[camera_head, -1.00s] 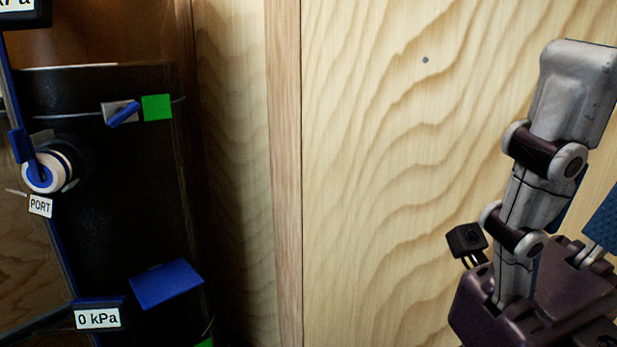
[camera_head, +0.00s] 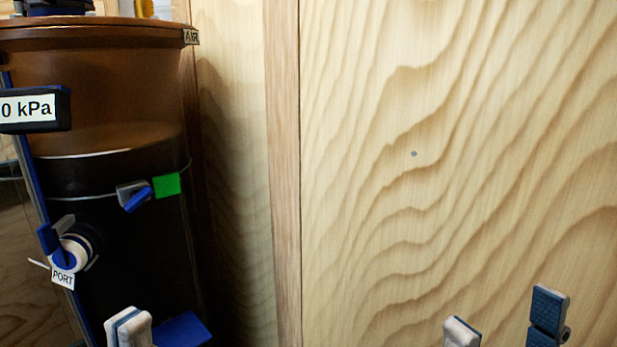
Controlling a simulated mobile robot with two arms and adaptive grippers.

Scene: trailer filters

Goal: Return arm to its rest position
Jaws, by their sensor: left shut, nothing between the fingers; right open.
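My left gripper (camera_head: 130,326) shows at the bottom left of the head view, in front of the dark tank. Only its pale fingertips with a blue edge are in the picture, held together and empty. My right gripper (camera_head: 505,314) shows at the bottom right, in front of the wooden wall. Its two fingertips stand well apart with nothing between them. The rest of both arms is out of the picture.
A brown and black tank (camera_head: 110,150) stands at the left with a 0 kPa gauge (camera_head: 27,108), a valve labelled PORT (camera_head: 68,253), a green tag (camera_head: 166,185) and a blue flat piece (camera_head: 182,331). A bare wooden wall (camera_head: 450,150) fills the right.

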